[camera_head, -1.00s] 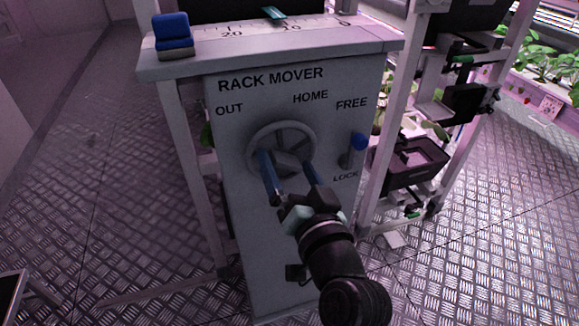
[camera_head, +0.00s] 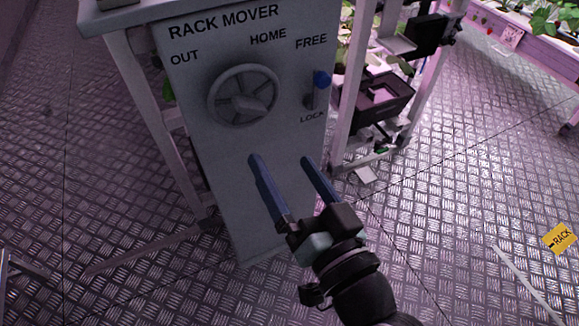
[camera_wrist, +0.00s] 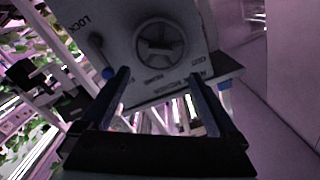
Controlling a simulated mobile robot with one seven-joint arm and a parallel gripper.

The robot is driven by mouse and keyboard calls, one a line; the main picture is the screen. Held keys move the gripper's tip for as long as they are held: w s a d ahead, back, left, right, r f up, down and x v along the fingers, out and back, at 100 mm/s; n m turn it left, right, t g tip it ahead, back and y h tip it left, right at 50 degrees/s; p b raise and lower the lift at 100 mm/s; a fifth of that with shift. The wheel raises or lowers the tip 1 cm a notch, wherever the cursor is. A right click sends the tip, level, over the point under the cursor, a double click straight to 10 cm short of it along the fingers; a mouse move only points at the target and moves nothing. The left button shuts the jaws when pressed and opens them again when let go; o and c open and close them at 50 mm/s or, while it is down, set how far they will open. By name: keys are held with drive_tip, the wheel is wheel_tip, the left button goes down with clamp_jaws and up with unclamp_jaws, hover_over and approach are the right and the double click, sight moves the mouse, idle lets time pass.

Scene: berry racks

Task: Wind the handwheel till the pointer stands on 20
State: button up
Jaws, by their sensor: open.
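The grey handwheel (camera_head: 243,95) is on the front of the rack mover panel (camera_head: 240,190), under the words OUT and HOME. It also shows in the wrist view (camera_wrist: 159,46). My gripper (camera_head: 279,160) is open and empty, below the wheel and apart from it. Its two blue fingers (camera_wrist: 160,95) are spread wide in the wrist view. The blue-tipped lever (camera_head: 320,80) right of the wheel points up toward FREE. The number scale and its pointer are out of the head view now, so the reading cannot be seen.
A rack post (camera_head: 355,95) and a black crate (camera_head: 380,97) stand right of the panel. The metal floor (camera_head: 450,200) is open to the right of the panel.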

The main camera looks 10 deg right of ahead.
sight(253, 112)
drive_tip(key=shift+c, duration=1.1)
drive_tip(key=shift+r+m+p, duration=0.15)
drive_tip(key=shift+m+p, duration=0.2)
drive_tip(key=shift+m, duration=0.05)
drive_tip(key=shift+c, duration=1.2)
drive_tip(key=shift+a+r+m+p, duration=0.1)
drive_tip(key=shift+r+m+p, duration=0.1)
drive_tip(key=shift+m+p, duration=0.55)
drive_tip(key=shift+c, duration=1.3)
drive_tip(key=m+p, duration=0.1)
drive_tip(key=m, duration=0.1)
drive_tip(key=shift+r+m, duration=0.15)
drive_tip(key=shift+m, duration=0.2)
drive_tip(key=shift+c, duration=0.4)
drive_tip(key=w+a+m+p, duration=0.1)
drive_tip(key=w+m, duration=0.3)
drive_tip(key=w+a+m+p, duration=0.1)
drive_tip(key=w+m+p, duration=0.1)
drive_tip(key=w+m, duration=0.2)
drive_tip(key=w+a+f+m+p, duration=0.1)
drive_tip(key=w+m, duration=0.3)
drive_tip(key=m, duration=0.1)
drive_tip(key=shift+w+a+p, duration=0.1)
drive_tip(key=shift+a+p, duration=0.3)
